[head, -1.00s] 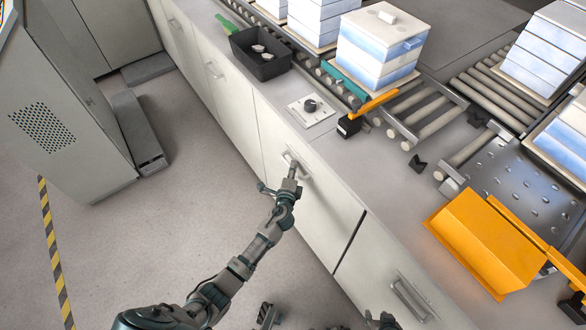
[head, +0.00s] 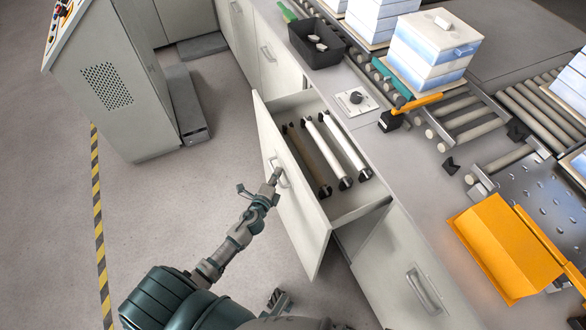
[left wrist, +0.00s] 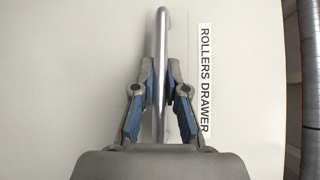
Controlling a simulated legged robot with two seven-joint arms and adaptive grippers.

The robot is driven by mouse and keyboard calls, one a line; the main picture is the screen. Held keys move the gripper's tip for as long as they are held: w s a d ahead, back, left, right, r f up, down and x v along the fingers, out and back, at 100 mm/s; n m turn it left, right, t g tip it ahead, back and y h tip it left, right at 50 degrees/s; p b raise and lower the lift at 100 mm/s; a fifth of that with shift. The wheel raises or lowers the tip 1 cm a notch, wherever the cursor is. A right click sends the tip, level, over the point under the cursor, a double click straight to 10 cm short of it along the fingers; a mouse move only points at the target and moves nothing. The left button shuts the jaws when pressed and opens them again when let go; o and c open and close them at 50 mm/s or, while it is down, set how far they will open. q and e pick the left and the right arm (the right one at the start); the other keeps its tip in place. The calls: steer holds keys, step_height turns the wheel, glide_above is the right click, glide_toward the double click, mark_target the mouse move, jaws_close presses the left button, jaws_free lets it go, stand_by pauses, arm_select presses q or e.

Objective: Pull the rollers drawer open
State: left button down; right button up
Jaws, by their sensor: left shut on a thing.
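The rollers drawer (head: 296,205) stands well out from the counter in the head view. Inside it lie three rollers: one brown (head: 308,160) and two pale (head: 346,146). My left gripper (head: 277,174) is at the drawer's front, on its metal handle (head: 283,180). In the left wrist view, the fingers of the left gripper (left wrist: 160,88) are closed on both sides of the upright bar handle (left wrist: 162,35). A label reading "ROLLERS DRAWER" (left wrist: 205,80) is beside the handle.
A closed drawer with a handle (head: 422,290) is to the right. A black bin (head: 316,45), a knob panel (head: 356,100) and an orange guard (head: 503,245) are on the counter. A grey console (head: 125,95) stands at left; the floor between is clear.

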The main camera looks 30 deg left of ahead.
arm_select(q)
steer(key=shift+s+a+r, duration=0.15)
steer(key=shift+s+a, duration=1.6)
steer(key=shift+s, duration=0.05)
steer(key=c, duration=1.3)
jaws_free()
steer(key=shift+o, duration=0.5)
steer(key=shift+w+f, duration=0.1)
steer(key=shift+f, duration=0.1)
steer(key=s+d+r, duration=0.1)
steer(key=s, duration=1)
steer(key=shift+s+d+r, duration=0.2)
steer(key=shift+s+r, duration=0.1)
steer(key=shift+s, duration=0.1)
steer(key=shift+f, duration=0.1)
